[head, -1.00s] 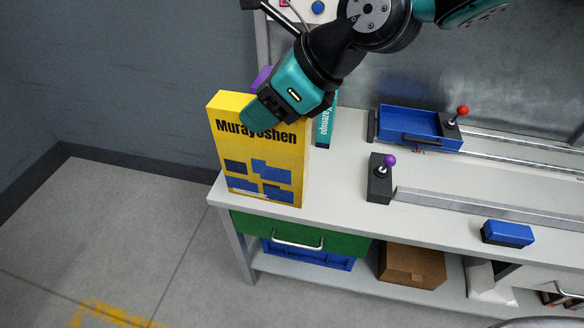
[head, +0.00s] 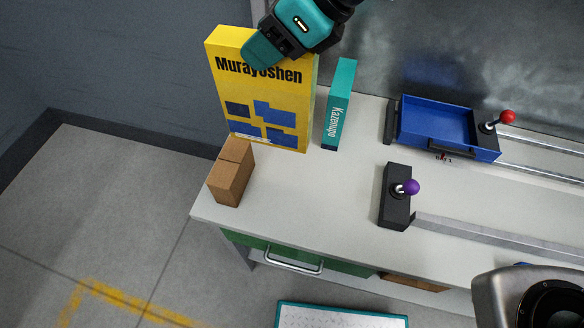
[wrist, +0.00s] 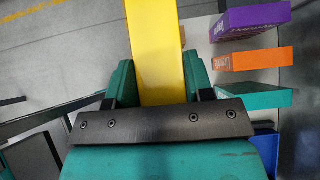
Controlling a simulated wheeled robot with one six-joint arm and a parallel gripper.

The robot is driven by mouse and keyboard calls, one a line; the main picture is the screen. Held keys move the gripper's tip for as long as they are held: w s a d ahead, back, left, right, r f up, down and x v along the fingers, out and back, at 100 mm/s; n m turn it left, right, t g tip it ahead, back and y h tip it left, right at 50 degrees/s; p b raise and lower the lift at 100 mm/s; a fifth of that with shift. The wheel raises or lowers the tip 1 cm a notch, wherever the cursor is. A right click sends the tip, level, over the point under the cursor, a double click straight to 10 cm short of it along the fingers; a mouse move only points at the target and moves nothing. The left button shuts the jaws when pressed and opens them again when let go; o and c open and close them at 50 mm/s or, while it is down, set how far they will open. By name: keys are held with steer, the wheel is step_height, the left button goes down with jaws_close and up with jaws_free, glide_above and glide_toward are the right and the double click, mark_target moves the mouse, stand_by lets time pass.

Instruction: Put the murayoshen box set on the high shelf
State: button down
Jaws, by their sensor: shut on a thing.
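The murayoshen box set (head: 262,105) is a tall yellow box with black lettering and dark blue patches, upright at the left end of the workbench in the head view. My gripper (head: 268,52) is shut on its upper part. In the wrist view the yellow box (wrist: 157,50) runs between my two teal fingers (wrist: 158,85). It appears raised above the bench top, with its lower edge near a brown carton; the exact gap is hard to tell. I cannot make out the high shelf in these views.
The brown carton (head: 231,172) stands at the bench's left corner. A teal Kazenupo box (head: 338,105) stands just right of the yellow box. Purple (wrist: 250,20) and orange (wrist: 252,60) boxes show in the wrist view. A blue tray (head: 436,125) and purple-knobbed lever (head: 396,195) lie rightward.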

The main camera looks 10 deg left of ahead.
mark_target(312, 120)
steer(key=shift+w+f, duration=0.15)
steer(key=shift+w, duration=0.15)
step_height(312, 120, down, 20)
steer(key=shift+r+p, duration=0.2)
steer(key=shift+p, duration=0.45)
steer(key=shift+f, duration=0.1)
steer(key=c, duration=0.5)
jaws_free()
steer(key=shift+f, duration=0.1)
steer(key=shift+w+d+r, duration=0.1)
steer(key=shift+d+r, duration=0.1)
steer(key=shift+r, duration=0.2)
steer(key=b+v, duration=0.1)
steer(key=v, duration=1)
steer(key=shift+d+r, duration=0.1)
steer(key=shift+r, duration=0.1)
